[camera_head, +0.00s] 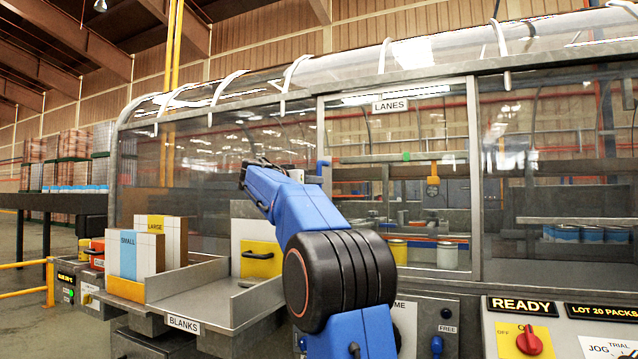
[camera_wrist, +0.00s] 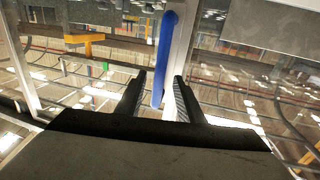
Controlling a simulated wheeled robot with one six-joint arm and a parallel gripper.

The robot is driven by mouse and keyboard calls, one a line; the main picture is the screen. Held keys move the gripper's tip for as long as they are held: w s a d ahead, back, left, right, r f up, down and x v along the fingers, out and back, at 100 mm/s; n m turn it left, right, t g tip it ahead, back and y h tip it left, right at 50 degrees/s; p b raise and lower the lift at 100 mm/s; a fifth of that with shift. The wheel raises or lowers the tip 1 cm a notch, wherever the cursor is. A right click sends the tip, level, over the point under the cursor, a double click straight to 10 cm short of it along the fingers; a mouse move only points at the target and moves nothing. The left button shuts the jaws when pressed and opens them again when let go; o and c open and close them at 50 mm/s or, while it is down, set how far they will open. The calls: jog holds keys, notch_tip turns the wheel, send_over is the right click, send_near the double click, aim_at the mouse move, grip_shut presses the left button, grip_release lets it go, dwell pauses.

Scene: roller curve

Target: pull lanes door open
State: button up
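The lanes door (camera_head: 400,128) is a clear panel in a grey metal frame, under a LANES label (camera_head: 390,105) in the head view. A blue upright handle (camera_head: 324,166) sits at its left edge, partly behind my arm. In the wrist view the blue handle (camera_wrist: 165,50) runs beside a pale door post, and its lower end shows between my two fingers. My gripper (camera_wrist: 160,85) is open, with a gap on both sides of the handle. I cannot tell how deep the handle sits between the fingers. In the head view my arm largely hides the gripper.
A blanks tray (camera_head: 255,308) with SMALL and LARGE cartons (camera_head: 140,250) stands left of my arm. A control panel (camera_head: 555,325) with a red switch is at the lower right. Dark glass panels flank the door.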

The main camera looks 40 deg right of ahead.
jog(key=shift+w+d, duration=0.25)
jog(key=shift+d, duration=0.95)
jog(key=shift+w+d, duration=0.2)
jog(key=shift+d, duration=0.95)
grip_shut()
